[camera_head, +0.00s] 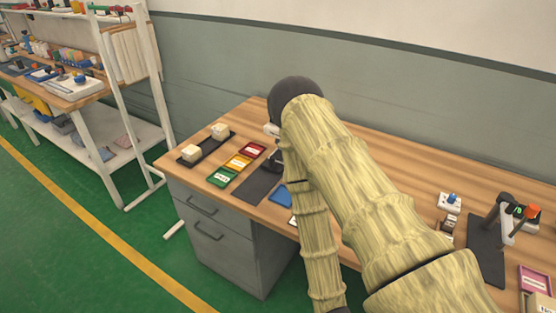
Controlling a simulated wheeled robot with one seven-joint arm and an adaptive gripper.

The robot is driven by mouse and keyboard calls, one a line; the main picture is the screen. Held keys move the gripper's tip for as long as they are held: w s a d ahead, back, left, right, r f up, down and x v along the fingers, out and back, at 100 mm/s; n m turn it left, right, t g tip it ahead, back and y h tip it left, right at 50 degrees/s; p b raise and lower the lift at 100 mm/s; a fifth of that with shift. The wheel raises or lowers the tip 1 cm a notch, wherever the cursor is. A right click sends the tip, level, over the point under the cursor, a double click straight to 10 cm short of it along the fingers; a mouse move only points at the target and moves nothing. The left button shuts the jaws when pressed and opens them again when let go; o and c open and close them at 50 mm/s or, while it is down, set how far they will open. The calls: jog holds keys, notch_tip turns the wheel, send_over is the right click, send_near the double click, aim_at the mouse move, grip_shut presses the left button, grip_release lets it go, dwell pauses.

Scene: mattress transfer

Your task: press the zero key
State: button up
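No key marked zero can be made out in this view. My arm reaches across the wooden table (400,166) and hides much of its middle. My gripper (277,162) is a small dark shape at the arm's far end, low over the table beside a dark mat (258,184). The arm covers part of it, so its fingers and anything under them are not clear. A blue item (281,196) and a white-edged item (293,221) show partly beside my arm.
A black tray (207,147) holds two cream blocks. Green (222,177), yellow (238,162) and red (252,150) labelled trays lie beside it. At right are a small white device with a blue knob (452,199) and a black stand (487,252). Cluttered shelving (130,130) stands left.

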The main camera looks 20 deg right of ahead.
grip_shut()
dwell(1.1)
